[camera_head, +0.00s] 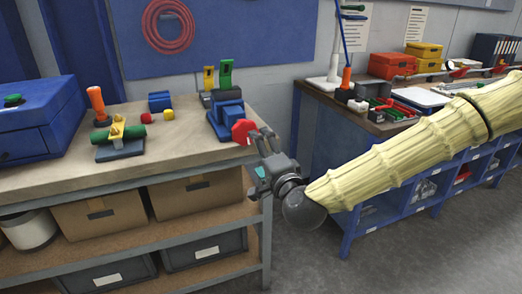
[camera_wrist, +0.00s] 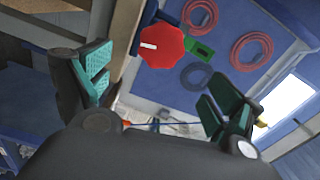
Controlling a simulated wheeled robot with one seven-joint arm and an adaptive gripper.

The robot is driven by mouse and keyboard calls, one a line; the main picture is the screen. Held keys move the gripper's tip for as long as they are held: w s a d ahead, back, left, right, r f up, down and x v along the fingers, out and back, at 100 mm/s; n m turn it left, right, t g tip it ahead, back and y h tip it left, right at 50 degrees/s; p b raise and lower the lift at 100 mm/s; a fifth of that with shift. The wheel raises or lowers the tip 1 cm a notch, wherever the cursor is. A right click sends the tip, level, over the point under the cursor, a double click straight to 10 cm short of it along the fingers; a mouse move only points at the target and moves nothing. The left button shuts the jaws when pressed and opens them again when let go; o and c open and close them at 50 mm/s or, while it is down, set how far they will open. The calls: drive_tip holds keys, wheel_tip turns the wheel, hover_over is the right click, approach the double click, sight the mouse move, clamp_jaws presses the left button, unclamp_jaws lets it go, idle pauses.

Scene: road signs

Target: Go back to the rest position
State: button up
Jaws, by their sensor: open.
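My gripper (camera_head: 262,156) hangs at the right end of the workbench, just off its edge. Its two teal-padded fingers are spread wide in the wrist view (camera_wrist: 155,88), with nothing between them. A red octagonal sign (camera_head: 243,131) stands at the bench's right end, close to the fingertips. It also shows in the wrist view (camera_wrist: 162,46), beyond the fingers and apart from them. A blue fixture (camera_head: 226,117) stands beside the sign; its contact with the sign is hard to make out. My arm in its pale yellow sleeve reaches in from the right.
The wooden workbench (camera_head: 170,150) carries a blue toolbox (camera_head: 40,118), an orange-handled tool (camera_head: 97,104) and a blue block with a green cylinder (camera_head: 119,138). Boxes fill its lower shelves. A second blue bench (camera_head: 320,130) stands behind my arm. The grey floor at lower right is clear.

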drive_tip(key=s+d+f+n+g+h+p, duration=0.1)
drive_tip(key=s+f+n+g+p, duration=0.4)
drive_tip(key=f, duration=1)
drive_tip(key=s+d+f+n+g+p, duration=0.15)
drive_tip(key=s+f+g, duration=0.35)
drive_tip(key=s+f, duration=0.8)
drive_tip(key=s+d+f+n+g+h+p, duration=0.2)
drive_tip(key=s+d+f, duration=0.5)
drive_tip(key=s, duration=0.4)
drive_tip(key=s+d+f+n+g+h+p, duration=0.2)
drive_tip(key=s+d+f+n+g, duration=0.2)
drive_tip(key=s+d+f, duration=0.3)
drive_tip(key=s+d+g, duration=0.1)
drive_tip(key=s+d, duration=0.1)
drive_tip(key=s, duration=0.2)
drive_tip(key=shift+s+h+p, duration=0.15)
drive_tip(key=shift+h+p, duration=0.15)
drive_tip(key=shift+a, duration=0.1)
